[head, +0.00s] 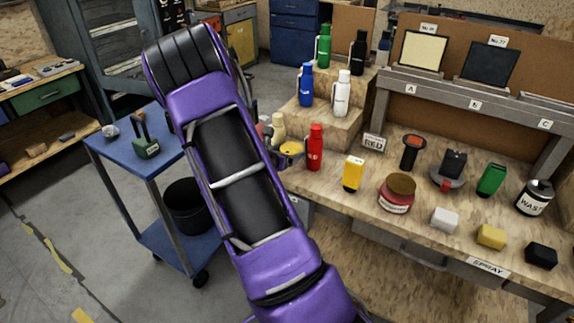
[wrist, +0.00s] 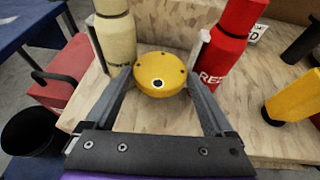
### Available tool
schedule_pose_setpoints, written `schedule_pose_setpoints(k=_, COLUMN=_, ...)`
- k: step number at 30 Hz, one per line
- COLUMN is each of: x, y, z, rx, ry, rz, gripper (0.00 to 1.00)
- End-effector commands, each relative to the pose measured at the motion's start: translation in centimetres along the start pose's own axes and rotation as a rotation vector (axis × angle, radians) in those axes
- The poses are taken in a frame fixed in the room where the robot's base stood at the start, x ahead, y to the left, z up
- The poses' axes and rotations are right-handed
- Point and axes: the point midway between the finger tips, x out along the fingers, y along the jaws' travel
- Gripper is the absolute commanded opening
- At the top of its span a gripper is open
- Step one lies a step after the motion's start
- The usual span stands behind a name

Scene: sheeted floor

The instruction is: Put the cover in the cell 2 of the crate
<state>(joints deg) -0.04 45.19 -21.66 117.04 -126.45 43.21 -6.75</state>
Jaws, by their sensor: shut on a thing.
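The cover, a round yellow disc with small dark holes and a dark-ringed centre (wrist: 160,74), sits between the two fingers of my gripper (wrist: 160,78) in the wrist view. My gripper is shut on it. In the head view the cover (head: 291,149) shows just right of my purple arm, which hides most of the gripper. A cream bottle (wrist: 115,35) stands close to the left finger and a red bottle (wrist: 230,45) close to the right finger. I cannot make out a crate with numbered cells in either view.
A wooden bench holds a yellow bottle (head: 353,173), a red jar (head: 397,194) and several small blocks. Wooden steps (head: 318,125) with bottles rise behind. A blue cart (head: 120,155) stands left. A red box (wrist: 68,75) lies left of the cream bottle.

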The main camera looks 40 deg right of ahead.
Motion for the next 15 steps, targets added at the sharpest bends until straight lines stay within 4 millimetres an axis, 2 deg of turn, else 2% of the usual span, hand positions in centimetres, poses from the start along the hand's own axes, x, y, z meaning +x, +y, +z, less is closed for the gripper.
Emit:
schedule_pose_setpoints(k=5, x=0.5, y=-0.1, z=-1.1, rx=-0.001, ry=-0.002, rz=-0.001, gripper=0.16)
schedule_pose_setpoints(k=11, x=1.6, y=0.0, z=-3.7, rx=-0.002, ry=-0.001, rz=0.000, gripper=0.16)
schedule_pose_setpoints(k=15, x=1.7, y=0.0, z=-3.9, rx=0.001, ry=-0.003, rz=0.001, gripper=0.16)
